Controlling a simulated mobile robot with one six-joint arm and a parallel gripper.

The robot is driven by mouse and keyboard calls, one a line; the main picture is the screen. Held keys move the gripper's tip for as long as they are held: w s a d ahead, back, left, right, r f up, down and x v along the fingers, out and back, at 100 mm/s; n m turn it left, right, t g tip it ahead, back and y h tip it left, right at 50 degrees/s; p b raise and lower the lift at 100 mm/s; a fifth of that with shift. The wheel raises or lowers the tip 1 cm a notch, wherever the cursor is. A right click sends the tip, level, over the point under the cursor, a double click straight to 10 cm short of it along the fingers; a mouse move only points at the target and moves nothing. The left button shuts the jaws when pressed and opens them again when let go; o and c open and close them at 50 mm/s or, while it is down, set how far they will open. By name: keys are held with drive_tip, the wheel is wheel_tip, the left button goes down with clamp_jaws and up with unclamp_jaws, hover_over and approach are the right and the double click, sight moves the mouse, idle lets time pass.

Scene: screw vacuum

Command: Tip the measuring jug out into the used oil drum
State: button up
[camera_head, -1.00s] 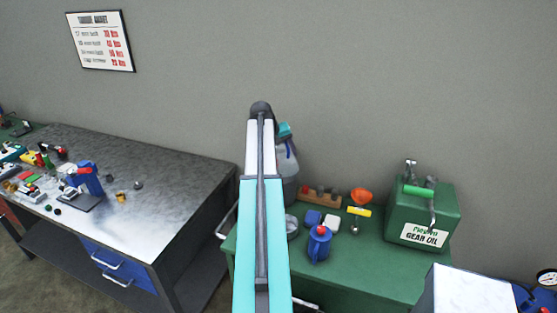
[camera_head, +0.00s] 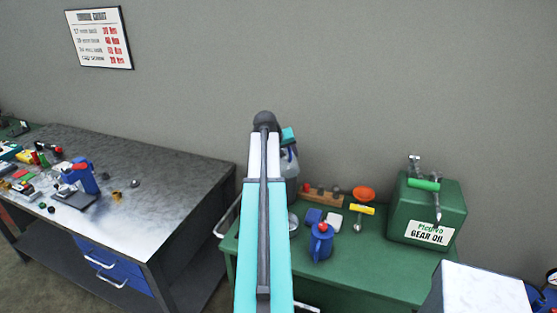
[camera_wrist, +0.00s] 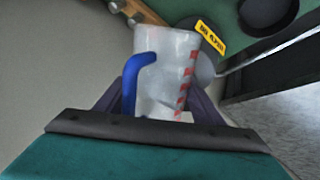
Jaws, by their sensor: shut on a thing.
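The measuring jug (camera_wrist: 165,70) is clear, with a blue handle and red marks along one side. My gripper (camera_wrist: 158,105) is shut on it, with a dark finger on each side in the wrist view. In the head view the jug (camera_head: 291,168) shows partly behind my arm, in front of the wall above the green bench's left end. It looks roughly upright there; its contents cannot be made out. I cannot pick out the used oil drum in either view.
The green bench (camera_head: 345,275) carries a blue can (camera_head: 321,242), a wooden rack (camera_head: 321,194), an orange funnel (camera_head: 364,192) and a green gear oil container (camera_head: 428,211). A metal workbench (camera_head: 150,215) with tools stands at left. A white-topped box (camera_head: 482,289) is at lower right.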

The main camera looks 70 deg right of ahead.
sight(287, 167)
drive_tip(key=shift+s+a+r+m+t+h+b, duration=0.15)
drive_tip(key=shift+t+h+b, duration=0.35)
drive_tip(key=shift+b, duration=0.85)
drive_tip(key=shift+a+r+m+t+h+b, duration=0.1)
drive_tip(key=shift+m+t+h+b, duration=0.2)
drive_tip(key=shift+h+b, duration=0.75)
drive_tip(key=b, duration=0.4)
drive_tip(key=shift+s+a+r+t+h, duration=0.1)
drive_tip(key=shift+s+a+t+h, duration=0.05)
drive_tip(key=shift+t+h, duration=0.25)
drive_tip(key=shift+b, duration=0.3)
drive_tip(key=f+b, duration=0.1)
drive_tip(key=h+b, duration=0.1)
drive_tip(key=b, duration=0.1)
drive_tip(key=s+a+f+b, duration=0.1)
drive_tip(key=b, duration=0.1)
drive_tip(key=shift+f+m+t, duration=0.3)
drive_tip(key=shift+m, duration=0.05)
drive_tip(key=shift+f+h+b, duration=0.1)
drive_tip(key=shift+h+b, duration=0.15)
drive_tip(key=shift+b, duration=0.2)
drive_tip(key=b, duration=0.1)
drive_tip(key=h+b, duration=0.1)
drive_tip(key=b, duration=0.1)
drive_tip(key=shift+s+a+f+t, duration=0.25)
drive_tip(key=shift+a+f+t, duration=0.15)
